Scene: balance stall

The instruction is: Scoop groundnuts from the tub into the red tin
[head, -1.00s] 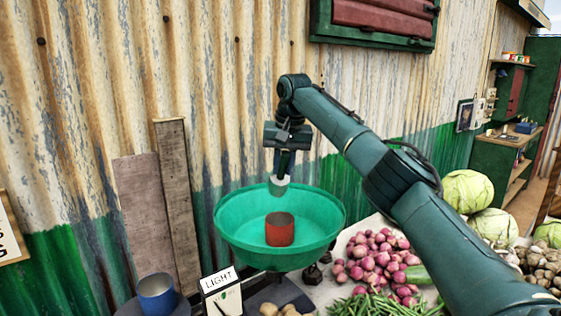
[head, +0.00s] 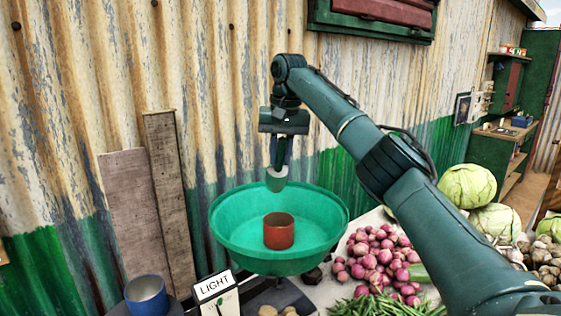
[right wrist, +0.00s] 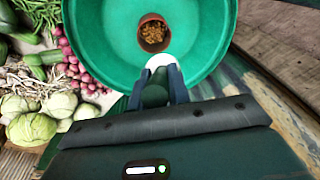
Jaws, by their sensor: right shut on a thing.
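The red tin (head: 279,231) stands upright inside a wide green pan (head: 240,249). In the right wrist view the tin (right wrist: 152,22) holds some brown groundnuts (right wrist: 153,35). My right gripper (head: 280,160) is above the tin and pan, pointing down. It is shut on a scoop with a pale grey bowl (head: 276,181), which hangs above the tin without touching it. The scoop's pale edge also shows in the right wrist view (right wrist: 160,62). The scoop's contents are not visible. I see no separate tub of groundnuts. My left gripper is not in view.
A blue cup (head: 147,294) stands at lower left, beside a card reading LIGHT (head: 213,294). Red onions (head: 377,255), green beans (head: 377,306) and cabbages (head: 467,186) lie right of the pan. A corrugated wall (head: 215,90) rises close behind.

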